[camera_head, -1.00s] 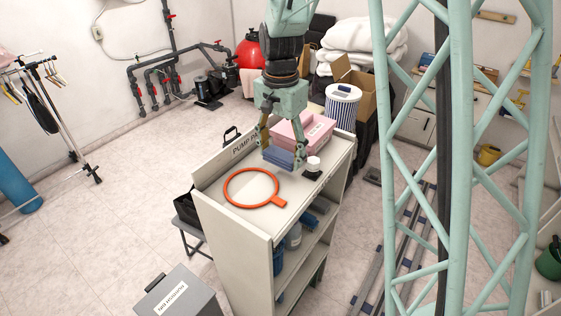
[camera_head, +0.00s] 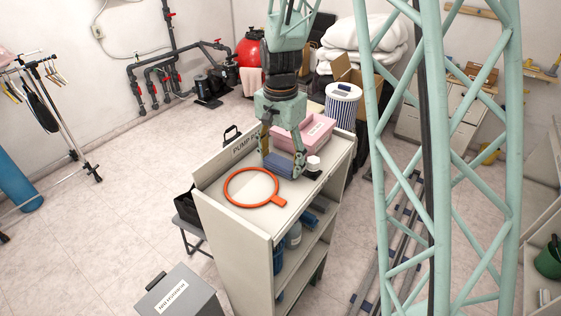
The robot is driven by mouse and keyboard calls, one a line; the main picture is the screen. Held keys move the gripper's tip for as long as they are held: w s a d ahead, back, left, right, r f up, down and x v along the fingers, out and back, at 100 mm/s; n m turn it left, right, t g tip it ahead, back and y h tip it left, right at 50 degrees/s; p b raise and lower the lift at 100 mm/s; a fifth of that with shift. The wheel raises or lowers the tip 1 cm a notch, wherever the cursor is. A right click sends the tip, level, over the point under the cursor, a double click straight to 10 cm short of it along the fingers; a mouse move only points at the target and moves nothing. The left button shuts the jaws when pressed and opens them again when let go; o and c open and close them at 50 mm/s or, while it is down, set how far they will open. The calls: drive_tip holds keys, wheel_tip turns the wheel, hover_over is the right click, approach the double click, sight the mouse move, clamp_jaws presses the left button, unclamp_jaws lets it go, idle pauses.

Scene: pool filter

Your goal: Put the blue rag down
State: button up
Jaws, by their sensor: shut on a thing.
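The blue rag (camera_head: 279,165) is a small folded cloth at the top of the shelf unit (camera_head: 238,222), between the fingers of my gripper (camera_head: 281,167). My gripper points down and is shut on the rag. The rag is low over the shelf top; whether it touches the surface I cannot tell. A pink box (camera_head: 316,131) with a white label is just behind my gripper. Part of the rag is hidden by the fingers.
An orange ring with a handle (camera_head: 251,187) lies on the shelf top, left of my gripper. A small white and black item (camera_head: 313,165) is close to the right finger. A striped filter cartridge (camera_head: 342,104) stands behind. A grey bin (camera_head: 175,294) is at the front.

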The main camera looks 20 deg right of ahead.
sight(280, 162)
drive_tip(key=shift+f, duration=0.15)
drive_tip(key=o, duration=0.7)
drive_tip(key=shift+o, duration=0.2)
wheel_tip(280, 162, up, 12)
drive_tip(key=shift+b, duration=0.4)
idle(0.5)
drive_tip(key=shift+r, duration=0.2)
idle(0.5)
